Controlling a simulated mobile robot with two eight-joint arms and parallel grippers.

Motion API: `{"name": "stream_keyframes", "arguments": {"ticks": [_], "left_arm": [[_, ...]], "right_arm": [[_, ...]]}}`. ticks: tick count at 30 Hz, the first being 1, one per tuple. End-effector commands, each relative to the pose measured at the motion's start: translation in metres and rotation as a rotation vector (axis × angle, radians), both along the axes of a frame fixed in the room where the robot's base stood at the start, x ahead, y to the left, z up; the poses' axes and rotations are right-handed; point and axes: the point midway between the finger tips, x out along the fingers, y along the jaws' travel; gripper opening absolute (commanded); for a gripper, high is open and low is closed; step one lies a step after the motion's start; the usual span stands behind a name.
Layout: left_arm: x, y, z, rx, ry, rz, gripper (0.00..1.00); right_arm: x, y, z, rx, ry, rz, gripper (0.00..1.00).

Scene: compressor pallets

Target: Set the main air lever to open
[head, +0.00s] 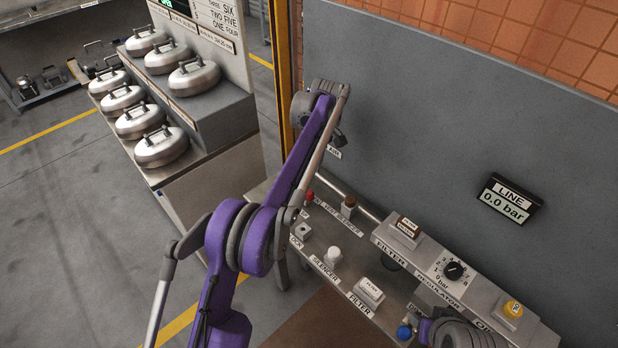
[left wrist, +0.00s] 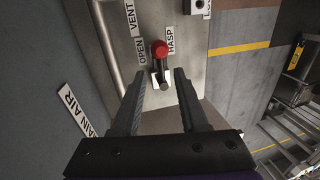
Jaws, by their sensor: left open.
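The main air lever has a red knob (left wrist: 160,48) and a dark shaft. The red knob also shows in the head view (head: 309,197), beside my left forearm. My left gripper (left wrist: 160,74) is open. Its fingers point at the lever, one on either side of the shaft in the picture; I see no grip, and contact is unclear. In the head view its fingers are mostly hidden. My right wrist shows at the bottom right, its fingers out of sight.
The LINE display (head: 508,199) reads 0.0 bar. A bench carries a white knob (head: 332,255), a filter block (head: 369,292), a regulator dial (head: 454,271) and a yellow-topped button (head: 512,308). A yellow post (head: 280,70) and a rack of several metal pots stand to the left.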

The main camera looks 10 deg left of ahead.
Motion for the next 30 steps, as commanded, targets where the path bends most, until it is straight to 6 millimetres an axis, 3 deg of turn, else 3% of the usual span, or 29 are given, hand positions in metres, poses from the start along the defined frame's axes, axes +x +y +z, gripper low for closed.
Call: {"name": "stream_keyframes", "arguments": {"ticks": [6,23,30], "left_arm": [[0.004,-0.004,0.026,0.0,0.0,-0.001,0.43],[0.004,-0.004,0.028,-0.001,-0.001,-0.002,0.43],[-0.018,0.003,0.056,-0.031,-0.055,-0.102,0.43]], "right_arm": [[0.003,0.0,0.008,0.0,-0.005,0.0,0.5],[0.003,0.0,0.008,0.0,-0.005,0.0,0.5],[0.003,0.0,0.008,0.0,-0.005,0.0,0.5]]}}
